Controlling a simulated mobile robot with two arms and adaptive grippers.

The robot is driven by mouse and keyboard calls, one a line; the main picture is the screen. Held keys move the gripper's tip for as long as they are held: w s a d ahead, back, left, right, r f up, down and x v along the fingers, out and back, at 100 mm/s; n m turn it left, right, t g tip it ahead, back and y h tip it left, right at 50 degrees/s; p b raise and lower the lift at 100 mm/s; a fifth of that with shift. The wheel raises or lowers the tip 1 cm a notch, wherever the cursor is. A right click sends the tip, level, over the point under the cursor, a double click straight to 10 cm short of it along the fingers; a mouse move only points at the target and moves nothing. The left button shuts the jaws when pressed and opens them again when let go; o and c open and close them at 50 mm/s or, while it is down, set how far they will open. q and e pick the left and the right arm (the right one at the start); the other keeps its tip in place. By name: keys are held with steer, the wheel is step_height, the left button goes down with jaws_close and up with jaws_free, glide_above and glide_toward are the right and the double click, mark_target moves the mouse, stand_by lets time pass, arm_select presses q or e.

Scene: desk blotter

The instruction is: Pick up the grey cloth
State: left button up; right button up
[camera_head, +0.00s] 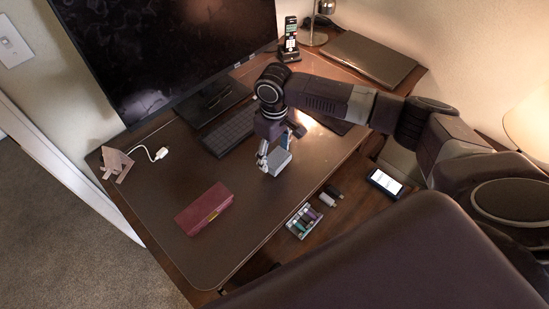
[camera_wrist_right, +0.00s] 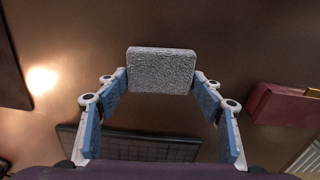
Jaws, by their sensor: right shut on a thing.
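The grey cloth (camera_head: 280,161) shows as a small, flat, block-like folded piece above the brown desk blotter (camera_head: 258,222). In the right wrist view the cloth (camera_wrist_right: 161,70) has a rough, speckled grey face and sits between the blue-padded fingertips. My right gripper (camera_head: 269,156) points down over the blotter and is shut on the cloth. Its fingers also show in the right wrist view (camera_wrist_right: 160,84), touching the cloth at its left and right edges. The gripper hides part of the cloth in the head view. I cannot tell its exact height over the blotter. My left gripper is not in view.
A dark red case (camera_head: 204,208) lies on the blotter left of the gripper. A keyboard (camera_head: 229,131) and monitor (camera_head: 165,45) stand behind. The blotter's front middle is clear.

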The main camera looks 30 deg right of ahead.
mark_target(274, 156)
step_height(274, 156, up, 18)
steer(key=b, duration=0.1)
steer(key=shift+f, duration=0.1)
steer(key=shift+o, duration=1.2)
steer(key=c, duration=0.3)
steer(key=shift+f, duration=0.1)
